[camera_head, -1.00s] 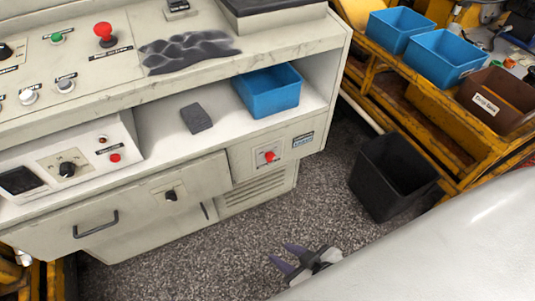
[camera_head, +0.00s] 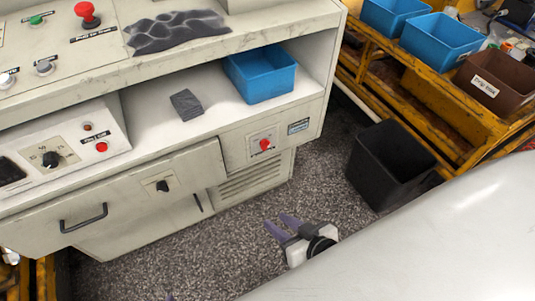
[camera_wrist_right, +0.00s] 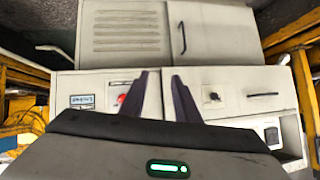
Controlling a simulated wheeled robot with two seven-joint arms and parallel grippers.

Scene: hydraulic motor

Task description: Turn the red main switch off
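The red main switch (camera_head: 265,143) is a small red knob on a light plate on the right part of the cabinet front, below the shelf with the blue bin. In the right wrist view the red switch (camera_wrist_right: 122,99) shows just left of the fingers, partly close to one of them. My right gripper (camera_head: 279,225) is over the floor in front of the cabinet, apart from the switch, with its two fingers spread and nothing between them. In the right wrist view the fingers (camera_wrist_right: 160,82) also stand apart and empty. My left gripper is not clearly seen.
A black bin (camera_head: 385,165) stands on the floor to the right. A blue bin (camera_head: 262,75) and a grey block (camera_head: 187,103) sit on the cabinet shelf. A black knob (camera_head: 162,186) and a drawer handle (camera_head: 84,218) are left of the switch. Speckled floor is clear before the cabinet.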

